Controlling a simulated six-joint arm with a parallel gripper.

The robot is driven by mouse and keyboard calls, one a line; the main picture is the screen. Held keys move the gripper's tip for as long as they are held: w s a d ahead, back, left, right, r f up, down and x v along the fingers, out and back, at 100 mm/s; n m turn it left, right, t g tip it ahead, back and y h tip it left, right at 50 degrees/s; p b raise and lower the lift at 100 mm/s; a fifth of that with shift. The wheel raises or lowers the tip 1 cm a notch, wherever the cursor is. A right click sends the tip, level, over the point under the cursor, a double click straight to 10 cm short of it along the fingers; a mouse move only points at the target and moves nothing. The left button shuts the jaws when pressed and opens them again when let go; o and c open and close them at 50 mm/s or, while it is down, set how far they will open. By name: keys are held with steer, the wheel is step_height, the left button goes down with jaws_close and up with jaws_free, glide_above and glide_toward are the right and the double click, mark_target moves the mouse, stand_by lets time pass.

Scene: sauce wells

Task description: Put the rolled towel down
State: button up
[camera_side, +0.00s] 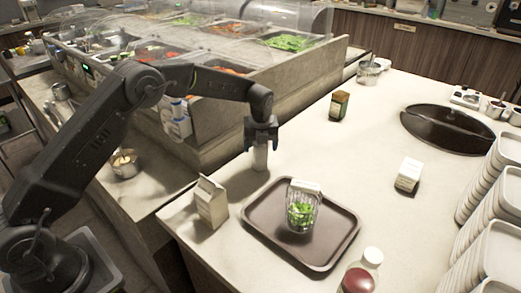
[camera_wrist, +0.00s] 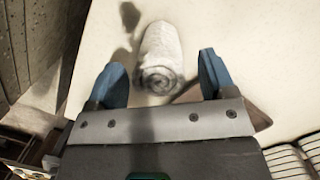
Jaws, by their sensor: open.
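The rolled towel (camera_wrist: 161,52) is pale grey-white, with its spiral end facing the wrist camera. In the side view the towel (camera_side: 260,157) stands upright on the pale counter, just below my gripper (camera_side: 262,138). In the wrist view my gripper (camera_wrist: 165,80) is open, with a blue fingertip on each side of the towel and a gap on both sides. The side view shows the fingers around the towel's upper end. The towel's base is close to the counter, and I cannot tell for sure that it touches.
A brown tray (camera_side: 257,218) with a clear cup of greens (camera_side: 301,212) lies in front. A carton (camera_side: 211,202) stands at front left. A food bar (camera_side: 295,75) runs behind. A jar (camera_side: 339,105), another carton (camera_side: 408,175) and stacked white dishes (camera_side: 490,200) are further right. Counter right of the towel is clear.

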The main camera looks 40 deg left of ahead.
steer(key=r, duration=0.6)
steer(key=s+d+r, duration=0.1)
steer(key=r, duration=0.2)
steer(key=shift+r, duration=0.3)
steer(key=shift+s+r, duration=0.25)
steer(key=shift+r, duration=0.2)
steer(key=s+d+r+n+t, duration=0.1)
steer(key=s+r+n+t, duration=0.1)
steer(key=s+r+n, duration=1.25)
steer(key=s+f+n+t, duration=0.1)
steer(key=s+f+n, duration=0.1)
steer(key=s+n, duration=0.4)
steer(key=s+d+f+n+t+h, duration=0.1)
steer(key=s+n, duration=0.5)
steer(key=s, duration=1)
steer(key=shift+s+f, duration=0.35)
steer(key=shift+f, duration=0.3)
steer(key=shift+n, duration=0.25)
